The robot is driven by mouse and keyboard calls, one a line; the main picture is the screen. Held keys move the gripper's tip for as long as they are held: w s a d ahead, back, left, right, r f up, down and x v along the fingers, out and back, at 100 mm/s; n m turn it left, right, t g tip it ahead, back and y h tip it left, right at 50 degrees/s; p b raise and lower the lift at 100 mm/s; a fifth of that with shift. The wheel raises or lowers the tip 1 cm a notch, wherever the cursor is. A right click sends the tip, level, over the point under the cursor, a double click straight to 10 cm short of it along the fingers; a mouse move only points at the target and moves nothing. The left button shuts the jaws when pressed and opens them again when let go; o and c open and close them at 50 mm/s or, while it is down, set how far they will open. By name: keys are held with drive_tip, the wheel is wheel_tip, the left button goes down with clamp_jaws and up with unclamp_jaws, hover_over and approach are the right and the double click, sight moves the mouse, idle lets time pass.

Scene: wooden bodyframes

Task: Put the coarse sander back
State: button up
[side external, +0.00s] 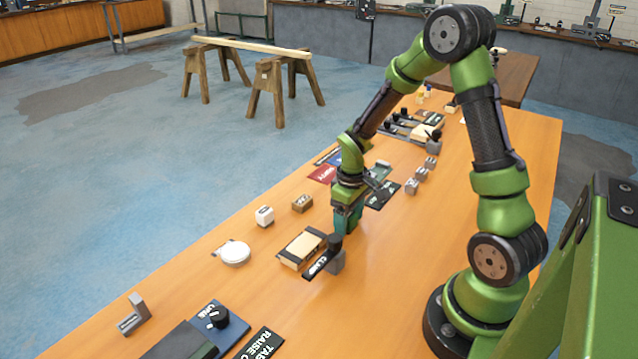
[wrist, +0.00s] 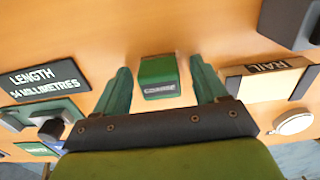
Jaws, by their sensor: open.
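The coarse sander is a small green block (wrist: 158,77) with a dark label reading COARSE on its side, seen in the wrist view. It lies on the orange wooden table between my gripper's two teal fingers (wrist: 160,80), with a gap on each side. My gripper is open and low over the table; it also shows in the side view (side external: 347,222), near the middle of the table. In the side view the sander is hidden or cannot be told apart from the fingers.
A RAIL-labelled wooden piece (wrist: 266,80) lies right of the fingers in the wrist view. A LENGTH sign (wrist: 42,79) is at left. In the side view, a brown block (side external: 302,203), white block (side external: 264,215) and white disc (side external: 235,252) stand along the far edge.

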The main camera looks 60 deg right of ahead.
wheel_tip(320, 180, up, 11)
drive_tip(key=s+a+r+m+t+y, duration=0.1)
drive_tip(key=s+a+r+m+t, duration=0.1)
drive_tip(key=a+r, duration=0.4)
drive_tip(key=s+a+r+m+t+y, duration=0.1)
drive_tip(key=s+a+r+m+t, duration=0.1)
drive_tip(key=s+a+r+t, duration=0.3)
drive_tip(key=s+a+r, duration=0.2)
drive_tip(key=a, duration=0.1)
drive_tip(key=shift+s+a, duration=0.25)
drive_tip(key=shift+a, duration=0.15)
idle(0.8)
